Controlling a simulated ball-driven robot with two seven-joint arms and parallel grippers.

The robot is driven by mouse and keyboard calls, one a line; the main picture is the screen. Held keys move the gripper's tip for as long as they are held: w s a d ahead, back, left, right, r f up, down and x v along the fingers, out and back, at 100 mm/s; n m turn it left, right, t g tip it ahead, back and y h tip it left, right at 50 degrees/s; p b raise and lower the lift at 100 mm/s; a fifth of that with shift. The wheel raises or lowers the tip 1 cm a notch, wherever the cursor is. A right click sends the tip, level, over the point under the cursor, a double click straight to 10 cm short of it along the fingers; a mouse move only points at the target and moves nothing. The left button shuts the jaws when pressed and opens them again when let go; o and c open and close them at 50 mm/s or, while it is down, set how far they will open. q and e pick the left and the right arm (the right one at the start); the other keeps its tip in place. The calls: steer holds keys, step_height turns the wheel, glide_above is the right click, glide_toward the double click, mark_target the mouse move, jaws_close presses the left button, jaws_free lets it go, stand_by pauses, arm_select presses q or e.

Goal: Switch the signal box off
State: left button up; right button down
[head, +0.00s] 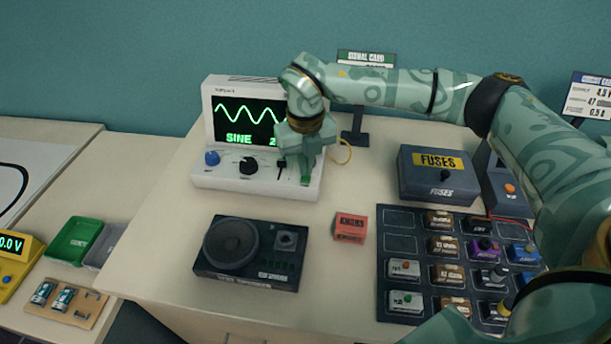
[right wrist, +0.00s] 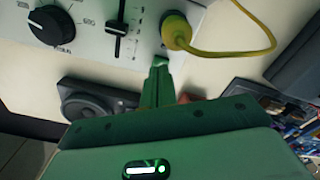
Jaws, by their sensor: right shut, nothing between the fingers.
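The signal box (head: 206,120) is a white unit at the back of the table. Its screen (head: 262,115) is lit, with a green sine wave and the word SINE. Its panel carries a blue knob (head: 212,158), a black knob (head: 248,166) and a slider (head: 282,168); the black knob (right wrist: 52,24) and slider (right wrist: 120,28) show in the right wrist view. My right gripper (head: 305,180) is shut and empty at the panel's right end, hiding part of it. In the right wrist view its fingertips (right wrist: 159,62) are near a yellow plug (right wrist: 177,32); contact is unclear. My left gripper is out of view.
A black speaker unit (head: 285,240) and a red box (head: 350,228) lie in front of the signal box. A fuse box (head: 438,185) and a dark tray (head: 395,222) of small parts are to the right. A yellow cable (right wrist: 245,50) loops from the plug.

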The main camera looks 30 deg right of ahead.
mark_target(305, 178)
steer(key=shift+f, duration=0.8)
stand_by(0.4)
step_height(305, 178, up, 10)
steer(key=p, duration=0.8)
stand_by(0.4)
